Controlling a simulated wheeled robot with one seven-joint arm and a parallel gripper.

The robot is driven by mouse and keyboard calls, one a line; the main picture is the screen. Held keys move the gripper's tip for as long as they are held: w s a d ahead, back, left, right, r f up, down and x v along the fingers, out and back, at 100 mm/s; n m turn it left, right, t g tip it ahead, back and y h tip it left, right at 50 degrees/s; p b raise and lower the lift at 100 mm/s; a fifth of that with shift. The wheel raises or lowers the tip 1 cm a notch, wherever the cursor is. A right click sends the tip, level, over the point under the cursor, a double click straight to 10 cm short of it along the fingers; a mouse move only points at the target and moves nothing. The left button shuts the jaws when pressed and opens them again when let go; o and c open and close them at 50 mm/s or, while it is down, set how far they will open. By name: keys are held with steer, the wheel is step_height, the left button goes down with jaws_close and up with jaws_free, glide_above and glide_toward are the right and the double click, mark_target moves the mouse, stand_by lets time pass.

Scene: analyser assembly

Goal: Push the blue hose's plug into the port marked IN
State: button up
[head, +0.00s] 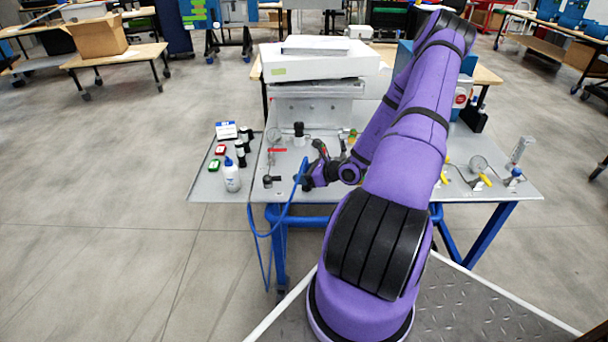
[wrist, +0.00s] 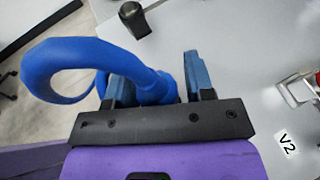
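My gripper (wrist: 160,88) has its two fingers on either side of the end of the blue hose (wrist: 68,62), and it appears shut on the plug there. The plug itself is mostly hidden by the fingers and the hose. The hose loops out to the left in the wrist view. In the head view my gripper (head: 305,180) is low over the left part of the table, and the blue hose (head: 283,212) hangs from it past the front edge. I cannot make out the port marked IN or its lettering in either view.
A black fitting (wrist: 135,20) and a V2 label (wrist: 287,143) show in the wrist view. The table (head: 330,205) carries a gauge (head: 273,135), a red-handled valve (head: 278,150) and a small black fitting (head: 270,181).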

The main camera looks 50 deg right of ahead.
steer(key=c, duration=0.7)
steer(key=shift+r, duration=0.15)
steer(key=shift+r, duration=2.05)
steer(key=shift+r, duration=0.1)
